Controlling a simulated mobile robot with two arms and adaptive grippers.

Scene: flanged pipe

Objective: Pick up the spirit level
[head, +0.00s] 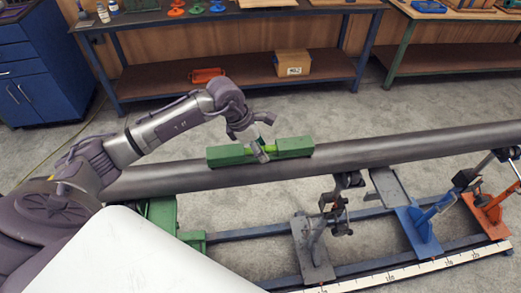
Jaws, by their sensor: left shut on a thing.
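The fingers hide part of the level's middle. I cannot tell whether the level touches the pipe or is slightly clear of it. My right gripper is not in view.
The pipe rests over a blue rail frame with grey, blue (418,232) and orange (488,213) stands. A white measuring scale (420,268) runs along the front. Behind are a workbench with a cardboard box (292,63) and a blue cabinet (40,85). Grey floor lies between.

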